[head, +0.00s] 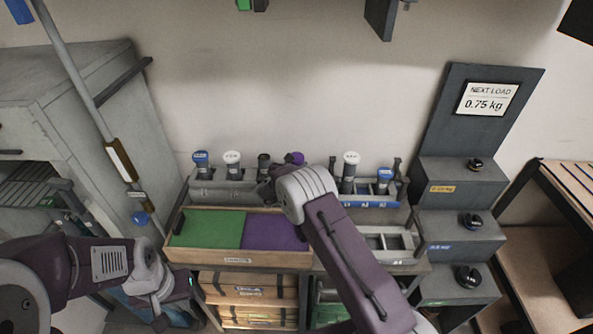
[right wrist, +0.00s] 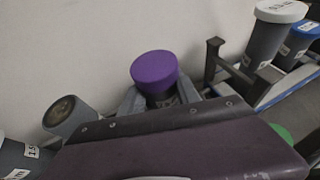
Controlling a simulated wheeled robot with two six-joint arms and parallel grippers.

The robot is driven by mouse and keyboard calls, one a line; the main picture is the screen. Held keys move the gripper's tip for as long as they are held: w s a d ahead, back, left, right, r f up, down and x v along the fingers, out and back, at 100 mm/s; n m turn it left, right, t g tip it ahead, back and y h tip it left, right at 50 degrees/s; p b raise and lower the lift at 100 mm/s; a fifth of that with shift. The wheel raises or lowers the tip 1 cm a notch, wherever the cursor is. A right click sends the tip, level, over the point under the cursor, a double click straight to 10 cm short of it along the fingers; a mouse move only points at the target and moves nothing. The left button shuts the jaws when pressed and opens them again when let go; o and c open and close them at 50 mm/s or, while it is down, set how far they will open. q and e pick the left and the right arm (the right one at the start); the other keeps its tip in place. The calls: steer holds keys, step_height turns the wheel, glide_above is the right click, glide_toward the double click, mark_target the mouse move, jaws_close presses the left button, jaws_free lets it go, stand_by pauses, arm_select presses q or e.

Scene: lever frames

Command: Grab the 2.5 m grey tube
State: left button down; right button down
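Several grey tubes with coloured caps stand in a rack (head: 218,194) at the back of the bench. I cannot read which one is marked 2.5 m. A purple-capped tube (right wrist: 155,72) stands between the two fingers of my right gripper (right wrist: 160,98); its cap (head: 296,158) shows past my wrist in the head view. The fingers are close to its sides, but I cannot tell whether they press on it. A dark-ended grey tube (right wrist: 68,113) leans left of it, and a white-capped grey tube (right wrist: 267,38) is to the right. My left gripper (head: 172,312) is low at the left; its fingers are unclear.
A tray with green and purple halves (head: 236,260) lies before the rack. Stepped grey shelves with black knobs (head: 462,203) stand right, under a "NEXT LOAD 0.75 kg" sign (head: 487,99). A long grey pole (head: 72,68) slants by the cabinet (head: 85,95) at left.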

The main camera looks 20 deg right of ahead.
mark_target(298, 155)
steer(key=shift+r, duration=0.55)
step_height(298, 155, up, 3)
steer(key=shift+s+d+r+b, duration=0.1)
steer(key=shift+b, duration=0.2)
steer(key=s+d+r+b, duration=0.2)
steer(key=s+r, duration=0.4)
steer(key=s, duration=0.4)
steer(key=shift+s+d+r, duration=0.3)
steer(key=shift+s+d, duration=0.1)
steer(key=shift+d, duration=0.5)
